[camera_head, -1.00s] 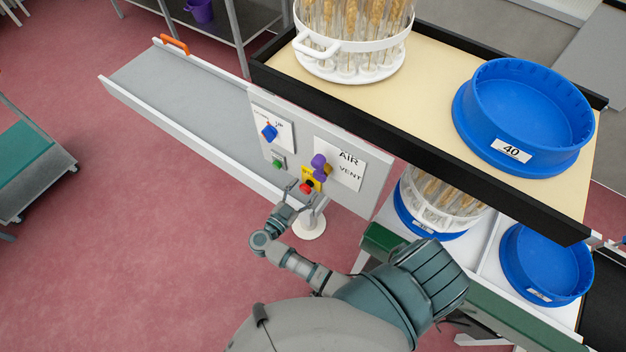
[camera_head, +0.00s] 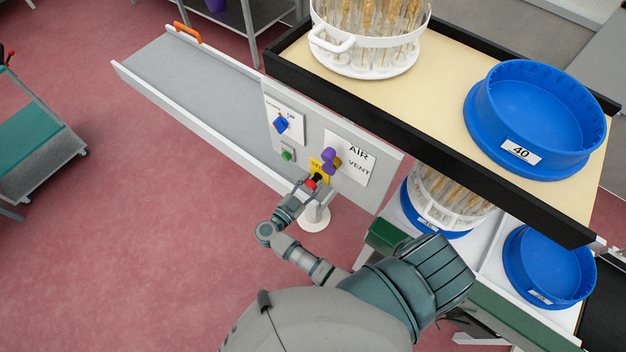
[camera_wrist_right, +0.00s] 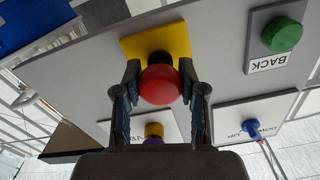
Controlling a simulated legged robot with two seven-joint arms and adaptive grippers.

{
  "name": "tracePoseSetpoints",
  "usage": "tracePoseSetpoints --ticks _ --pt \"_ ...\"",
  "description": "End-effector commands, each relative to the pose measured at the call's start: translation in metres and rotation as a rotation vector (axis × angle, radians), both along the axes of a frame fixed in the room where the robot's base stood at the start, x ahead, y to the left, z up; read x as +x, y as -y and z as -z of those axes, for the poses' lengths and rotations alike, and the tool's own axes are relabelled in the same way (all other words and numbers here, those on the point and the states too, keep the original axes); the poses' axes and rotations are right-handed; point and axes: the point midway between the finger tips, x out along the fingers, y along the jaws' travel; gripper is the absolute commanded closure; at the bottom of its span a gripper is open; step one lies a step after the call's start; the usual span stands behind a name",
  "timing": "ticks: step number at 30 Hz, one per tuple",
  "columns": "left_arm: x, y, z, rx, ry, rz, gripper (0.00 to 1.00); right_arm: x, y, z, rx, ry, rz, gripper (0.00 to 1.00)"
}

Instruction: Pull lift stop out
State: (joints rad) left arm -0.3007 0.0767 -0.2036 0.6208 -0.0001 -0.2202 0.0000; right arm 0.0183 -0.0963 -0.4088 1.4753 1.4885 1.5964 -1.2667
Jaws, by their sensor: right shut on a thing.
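The lift stop is a red mushroom button (camera_head: 312,183) on a yellow plate (camera_head: 319,168), low on the white control panel (camera_head: 393,172). In the right wrist view the red button (camera_wrist_right: 160,84) sits between the two fingers, with the yellow plate (camera_wrist_right: 140,42) behind it. My right gripper (camera_head: 308,186) is at the panel and shut on the red button; its fingers (camera_wrist_right: 160,90) touch or nearly touch the button's sides. Part of the button is hidden by the gripper in the head view. My left gripper is not in view.
The panel also bears a blue switch (camera_head: 281,124), a green button (camera_head: 287,154) and a purple and yellow AIR/VENT knob (camera_head: 330,158). Blue tubs (camera_head: 535,115) and a white rack of wheat ears (camera_head: 370,62) stand to the right. A white post stands below the panel.

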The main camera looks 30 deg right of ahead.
Motion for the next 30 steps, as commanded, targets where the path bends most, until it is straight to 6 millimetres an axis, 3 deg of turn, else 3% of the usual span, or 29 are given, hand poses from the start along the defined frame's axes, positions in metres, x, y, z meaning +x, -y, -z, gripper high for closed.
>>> tracePoseSetpoints --ticks 8,9,12,23,30 --pt "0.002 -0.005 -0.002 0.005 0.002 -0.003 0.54 -0.003 -0.006 0.002 0.004 -0.005 -0.005 1.0" --pt "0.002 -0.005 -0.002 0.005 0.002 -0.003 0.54 -0.003 -0.006 0.002 0.004 -0.005 -0.004 0.52" --pt "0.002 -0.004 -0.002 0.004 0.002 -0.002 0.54 -0.002 -0.007 0.001 0.003 -0.004 -0.004 0.33" --pt "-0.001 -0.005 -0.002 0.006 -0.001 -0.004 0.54 -0.004 -0.01 0.001 0.004 -0.004 -0.003 0.33" --pt "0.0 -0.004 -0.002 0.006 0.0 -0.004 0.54 -0.019 -0.048 0.002 0.005 -0.007 -0.003 0.33"
